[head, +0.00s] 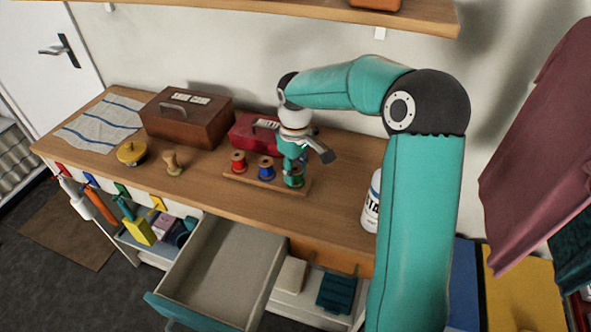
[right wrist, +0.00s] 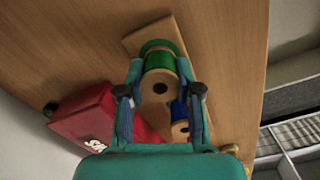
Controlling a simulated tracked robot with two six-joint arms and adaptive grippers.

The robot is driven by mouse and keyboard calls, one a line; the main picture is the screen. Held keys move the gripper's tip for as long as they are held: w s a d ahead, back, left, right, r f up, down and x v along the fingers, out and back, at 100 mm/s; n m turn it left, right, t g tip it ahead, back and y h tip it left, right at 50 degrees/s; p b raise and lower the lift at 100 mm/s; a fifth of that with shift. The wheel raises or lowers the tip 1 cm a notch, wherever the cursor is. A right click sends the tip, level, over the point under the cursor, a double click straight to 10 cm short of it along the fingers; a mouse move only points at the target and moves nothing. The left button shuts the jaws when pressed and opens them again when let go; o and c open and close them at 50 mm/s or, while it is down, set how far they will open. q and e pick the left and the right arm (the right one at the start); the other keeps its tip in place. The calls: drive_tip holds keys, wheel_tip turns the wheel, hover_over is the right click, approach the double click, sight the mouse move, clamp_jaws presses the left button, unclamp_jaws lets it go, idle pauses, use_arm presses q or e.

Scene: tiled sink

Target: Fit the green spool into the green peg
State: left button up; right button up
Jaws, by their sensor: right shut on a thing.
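The green spool (head: 295,178) is at the right end of a wooden board (head: 235,178) on the counter. In the right wrist view, the green spool (right wrist: 160,58) has wooden flanges, and its near flange shows a dark centre hole. My right gripper (head: 292,165) points down from above and is shut on it, with one finger (right wrist: 160,78) on each side. The green peg is hidden, and I cannot tell whether the spool sits fully down. A blue spool (head: 266,169) and a red spool (head: 238,162) stand on the same board. My left gripper is not in view.
A red box (head: 254,132) stands close behind the board, and a brown case (head: 190,118) farther left. A white bottle (head: 372,205) stands right of the board. An open drawer (head: 222,265) juts out below the counter. The counter in front of the board is clear.

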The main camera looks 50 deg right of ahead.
sight(295, 171)
drive_tip(key=shift+f, duration=0.1)
drive_tip(key=o, duration=0.9)
drive_tip(key=shift+o, duration=0.2)
drive_tip(key=shift+r, duration=0.2)
wheel_tip(295, 171, up, 12)
drive_tip(key=shift+f, duration=0.1)
